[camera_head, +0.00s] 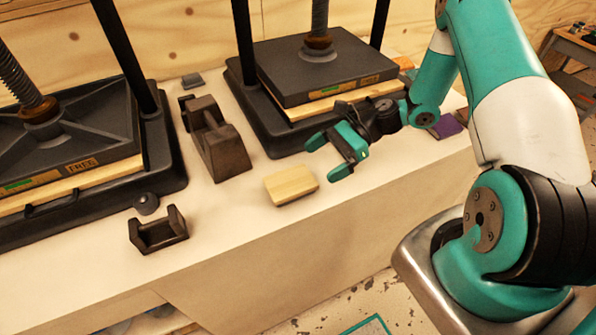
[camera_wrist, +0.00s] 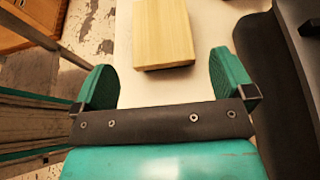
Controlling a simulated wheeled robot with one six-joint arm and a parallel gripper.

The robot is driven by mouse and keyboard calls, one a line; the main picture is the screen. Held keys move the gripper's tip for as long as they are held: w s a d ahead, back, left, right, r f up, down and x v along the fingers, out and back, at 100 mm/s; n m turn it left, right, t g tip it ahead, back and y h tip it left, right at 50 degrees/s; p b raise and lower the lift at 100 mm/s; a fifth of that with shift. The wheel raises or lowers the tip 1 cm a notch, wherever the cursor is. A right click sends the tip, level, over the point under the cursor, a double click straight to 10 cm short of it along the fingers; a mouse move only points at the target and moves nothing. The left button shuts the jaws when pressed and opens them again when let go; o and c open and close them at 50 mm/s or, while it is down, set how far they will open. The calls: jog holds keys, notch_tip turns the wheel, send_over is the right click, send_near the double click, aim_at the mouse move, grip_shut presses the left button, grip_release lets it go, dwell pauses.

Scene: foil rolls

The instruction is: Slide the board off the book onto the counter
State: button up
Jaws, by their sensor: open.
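A pale wooden board (camera_head: 291,183) lies near the counter's front edge, left of my gripper. It also shows in the wrist view (camera_wrist: 163,32), just beyond and between my fingertips. My gripper (camera_head: 325,158) is open and empty, its two green fingers pointing left toward the board with a gap between them and it. No book is clearly visible under the board. A small flat purple item (camera_head: 446,127), perhaps a book, lies at the right of the counter, partly behind my arm.
Two black screw presses stand on the counter (camera_head: 222,222), one left (camera_head: 75,180) and one behind my gripper (camera_head: 280,138). A dark tape dispenser (camera_head: 222,150), a small dark cradle (camera_head: 160,232) and a round knob (camera_head: 146,203) stand left of the board. Bare counter surrounds the board.

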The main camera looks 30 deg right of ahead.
aim_at(293, 180)
jog(key=p+x, duration=0.1)
jog(key=x, duration=0.6)
jog(key=shift+a+f+p, duration=0.15)
jog(key=shift+a+p, duration=0.25)
jog(key=c, duration=0.8)
jog(key=shift+d, duration=0.1)
